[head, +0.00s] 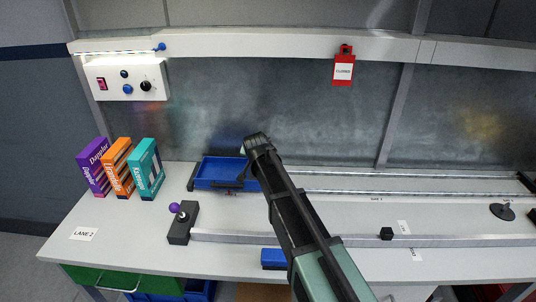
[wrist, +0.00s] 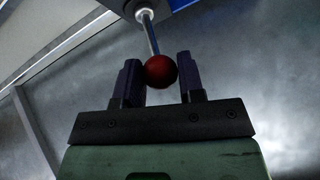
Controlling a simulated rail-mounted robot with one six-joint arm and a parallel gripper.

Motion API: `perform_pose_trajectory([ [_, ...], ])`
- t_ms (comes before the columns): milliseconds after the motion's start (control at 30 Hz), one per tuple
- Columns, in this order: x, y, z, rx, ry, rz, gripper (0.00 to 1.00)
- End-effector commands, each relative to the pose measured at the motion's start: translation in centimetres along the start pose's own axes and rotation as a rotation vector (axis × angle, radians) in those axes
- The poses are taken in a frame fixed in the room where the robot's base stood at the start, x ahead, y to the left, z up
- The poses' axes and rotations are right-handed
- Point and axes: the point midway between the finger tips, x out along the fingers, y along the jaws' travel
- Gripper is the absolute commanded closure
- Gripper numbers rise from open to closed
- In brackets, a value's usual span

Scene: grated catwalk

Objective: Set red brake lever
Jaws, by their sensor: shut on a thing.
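The red brake lever shows in the wrist view as a round red knob (wrist: 160,71) on a thin metal rod (wrist: 149,32). The rod runs up to a grey-blue base at the top of the picture. My gripper (wrist: 159,78) is shut on the red knob, with one dark finger on each side of it. In the head view my arm reaches up from the lower right to the bench's middle and hides the lever. My fingers are not clearly seen there.
A lever with a purple knob (head: 175,207) stands on a black base at left. A blue tray (head: 214,172) sits just left of my arm. Purple, orange and teal boxes (head: 146,169) stand at the far left. A red tag (head: 343,70) hangs on the back beam. Rails run rightward.

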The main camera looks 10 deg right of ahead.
Motion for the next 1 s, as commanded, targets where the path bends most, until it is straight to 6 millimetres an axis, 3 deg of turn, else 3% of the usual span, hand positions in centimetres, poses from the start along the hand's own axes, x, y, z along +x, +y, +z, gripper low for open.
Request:
perform_pose_trajectory([
  [567, -0.15, 0.13, 0.4, 0.002, -0.005, 0.002, 0.88],
  [600, -0.14, 0.13, 0.4, 0.002, -0.005, 0.001, 0.6],
  [733, -0.13, 0.13, 0.37, 0.001, -0.004, 0.001, 0.4],
  [1000, -0.21, 0.14, 0.3, 0.001, -0.003, 0.001, 0.4],
])
